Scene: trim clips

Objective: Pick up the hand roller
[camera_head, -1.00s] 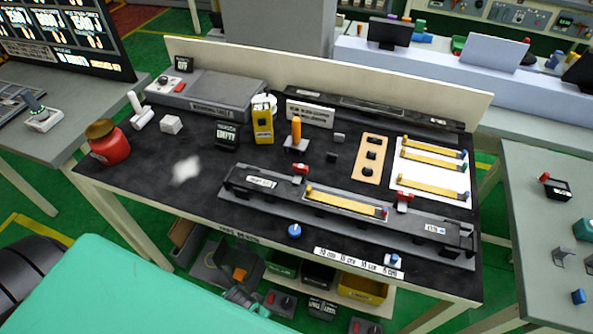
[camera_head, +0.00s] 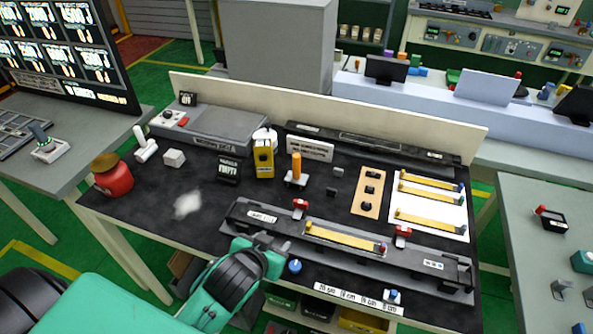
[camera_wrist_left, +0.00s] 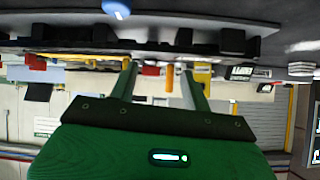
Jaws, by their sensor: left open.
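The upright tool with an orange handle (camera_head: 296,166), which looks like the hand roller, stands on a small light base on the dark bench top. Its roller end cannot be made out. In the left wrist view, where the scene appears upside down, the orange handle (camera_wrist_left: 170,78) shows beyond and between my fingers. My left gripper (camera_wrist_left: 158,70) is open and empty. In the head view my left gripper (camera_head: 272,245) is over the front of the bench, nearer than the tool and apart from it; its fingers are hard to see. My right gripper is not in view.
A long dark fixture (camera_head: 345,247) with red clips and a yellow strip lies between my gripper and the tool. A yellow box (camera_head: 263,158) and a white sign (camera_head: 309,149) stand near the tool. A blue knob (camera_head: 295,265) is at the front edge.

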